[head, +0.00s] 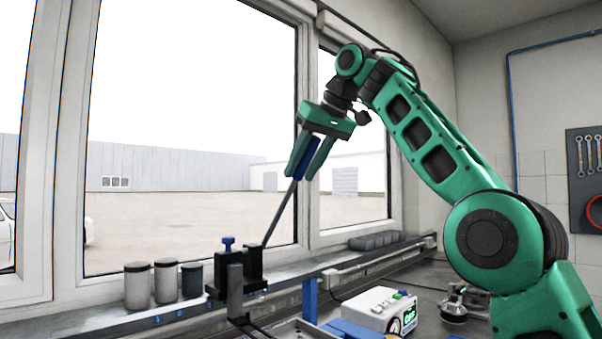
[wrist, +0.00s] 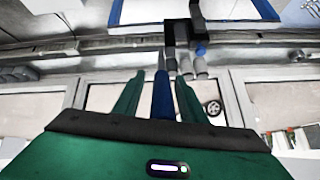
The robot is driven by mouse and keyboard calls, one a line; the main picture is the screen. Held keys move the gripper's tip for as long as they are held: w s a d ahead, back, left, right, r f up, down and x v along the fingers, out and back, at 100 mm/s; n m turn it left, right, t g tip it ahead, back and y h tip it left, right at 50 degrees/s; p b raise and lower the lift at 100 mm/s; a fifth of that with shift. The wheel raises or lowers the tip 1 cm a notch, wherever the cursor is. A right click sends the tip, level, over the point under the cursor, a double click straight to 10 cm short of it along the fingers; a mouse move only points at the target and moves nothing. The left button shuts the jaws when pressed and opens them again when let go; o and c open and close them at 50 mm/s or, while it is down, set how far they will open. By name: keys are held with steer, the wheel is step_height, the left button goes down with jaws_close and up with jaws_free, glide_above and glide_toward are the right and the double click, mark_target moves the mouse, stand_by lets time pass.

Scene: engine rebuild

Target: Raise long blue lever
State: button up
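The long blue lever shows its blue handle (head: 307,158) at the top of a thin dark rod in the head view. The rod slants up and to the right from a black bracket (head: 238,281) on the bench by the window. My gripper (head: 301,177) is high in front of the window, pointing down along the handle. In the wrist view, the handle (wrist: 161,98) lies between the two green fingers of my gripper (wrist: 160,76), with a visible gap on each side. The fingers look open around it. The rod's lower end is hidden in the bracket.
A short blue knob (head: 228,243) stands on the bracket. Several grey cylinders (head: 165,280) stand to its left. A white box with a green display (head: 380,309) and a small metal part (head: 454,308) are on the bench to the right. The air around my gripper is clear.

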steer(key=shift+s+r, duration=0.1)
steer(key=shift+r, duration=0.05)
steer(key=shift+s+d+r, duration=0.1)
steer(key=shift+d+r, duration=0.05)
steer(key=shift+r, duration=0.3)
steer(key=shift+s+d, duration=0.45)
steer(key=shift+d, duration=0.4)
steer(key=s+d, duration=0.5)
steer(key=s, duration=0.3)
steer(key=shift+s+d, duration=0.2)
steer(key=shift+d, duration=0.2)
stand_by(0.5)
stand_by(0.5)
